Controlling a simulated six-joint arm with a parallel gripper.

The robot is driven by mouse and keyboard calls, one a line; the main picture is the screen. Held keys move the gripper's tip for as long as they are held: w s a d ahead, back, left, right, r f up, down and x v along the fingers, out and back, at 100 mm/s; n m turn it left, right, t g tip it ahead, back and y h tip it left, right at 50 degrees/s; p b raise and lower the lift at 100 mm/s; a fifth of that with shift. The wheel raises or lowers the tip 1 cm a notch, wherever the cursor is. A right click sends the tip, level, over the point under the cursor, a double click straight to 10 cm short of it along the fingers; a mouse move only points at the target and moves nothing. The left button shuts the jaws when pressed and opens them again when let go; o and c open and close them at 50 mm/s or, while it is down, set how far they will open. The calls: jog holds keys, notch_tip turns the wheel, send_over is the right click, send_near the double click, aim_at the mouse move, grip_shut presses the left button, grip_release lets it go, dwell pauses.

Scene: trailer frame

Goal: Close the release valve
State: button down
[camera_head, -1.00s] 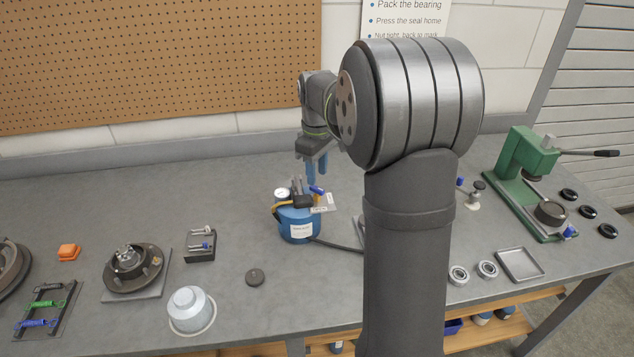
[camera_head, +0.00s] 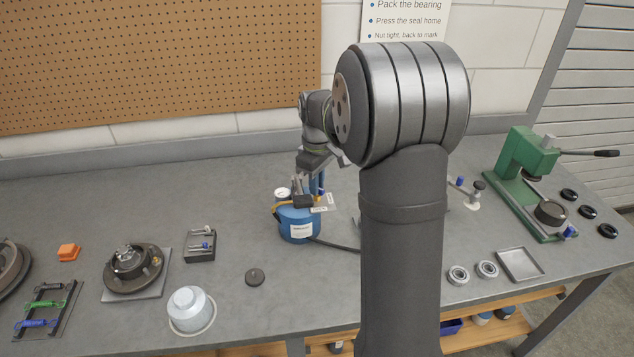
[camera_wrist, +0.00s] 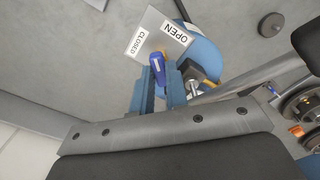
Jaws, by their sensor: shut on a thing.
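The blue pump unit (camera_head: 298,226) stands on the bench with a round gauge (camera_head: 282,193) on its top left. The release valve's blue lever (camera_wrist: 157,68) shows in the wrist view between the two blue fingers of my gripper (camera_wrist: 159,80), in front of a plate (camera_wrist: 160,37) marked CLOSED on the left and OPEN on the right. The lever points down between the two words. My gripper (camera_head: 314,186) is shut on the lever. In the head view my fingers partly hide the lever.
A black hose runs from the pump unit to the right behind my arm. The green press (camera_head: 528,170) stands at the right. Bare bench lies left of the pump.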

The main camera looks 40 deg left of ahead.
jog(key=shift+n, duration=0.4)
jog(key=n, duration=0.3)
jog(key=shift+n, duration=2.1)
jog(key=c, duration=1.4)
grip_release()
jog(key=shift+c, duration=0.2)
jog(key=shift+r, duration=0.1)
notch_tip(320, 180, up, 17)
jog(key=shift+r, duration=0.15)
